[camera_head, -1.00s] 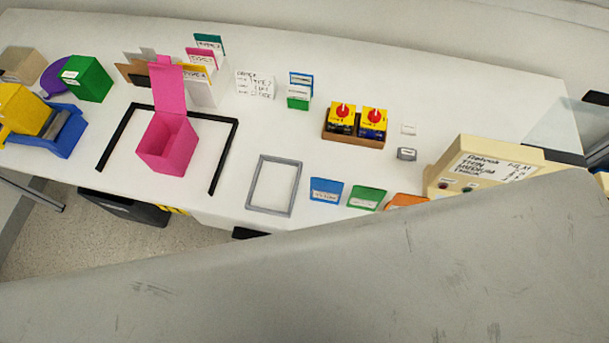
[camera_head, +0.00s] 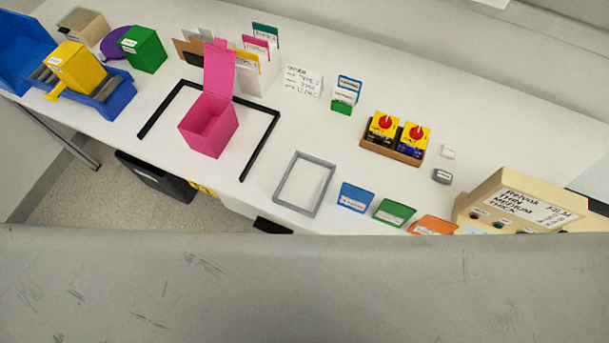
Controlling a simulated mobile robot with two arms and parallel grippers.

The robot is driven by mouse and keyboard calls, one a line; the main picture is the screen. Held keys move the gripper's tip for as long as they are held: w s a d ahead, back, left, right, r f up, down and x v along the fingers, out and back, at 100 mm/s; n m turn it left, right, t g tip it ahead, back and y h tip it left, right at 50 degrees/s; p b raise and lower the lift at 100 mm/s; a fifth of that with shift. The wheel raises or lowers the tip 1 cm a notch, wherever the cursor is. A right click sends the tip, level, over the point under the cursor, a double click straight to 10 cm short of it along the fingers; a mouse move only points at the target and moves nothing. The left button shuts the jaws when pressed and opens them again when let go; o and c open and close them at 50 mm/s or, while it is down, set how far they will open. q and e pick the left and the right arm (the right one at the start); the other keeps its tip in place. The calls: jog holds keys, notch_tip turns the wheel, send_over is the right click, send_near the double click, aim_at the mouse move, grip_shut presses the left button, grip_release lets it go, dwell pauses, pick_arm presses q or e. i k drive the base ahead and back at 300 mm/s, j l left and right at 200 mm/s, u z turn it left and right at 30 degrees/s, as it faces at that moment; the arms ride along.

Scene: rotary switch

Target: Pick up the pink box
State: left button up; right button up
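The pink box (camera_head: 209,126) stands on the white table (camera_head: 345,130) with its lid (camera_head: 219,68) raised upright at the back. Its open top shows a pink inside that looks empty. A black frame (camera_head: 262,143), open towards the front, surrounds it on the back, left and right. Neither of my grippers is in view. A large grey surface (camera_head: 300,290) fills the bottom of the picture and hides what lies there.
A green box (camera_head: 143,50) and a yellow box (camera_head: 78,66) on a blue holder (camera_head: 107,94) stand to the left. File cards (camera_head: 260,45) stand close behind the pink box. A grey frame (camera_head: 304,184), red-knobbed switches (camera_head: 383,127) and a beige machine (camera_head: 513,202) are to the right.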

aim_at(209, 124)
jog(key=k+u, duration=0.15)
jog(key=u, duration=0.35)
jog(key=k+j+u, duration=0.1)
jog(key=u, duration=0.35)
jog(key=k, duration=0.1)
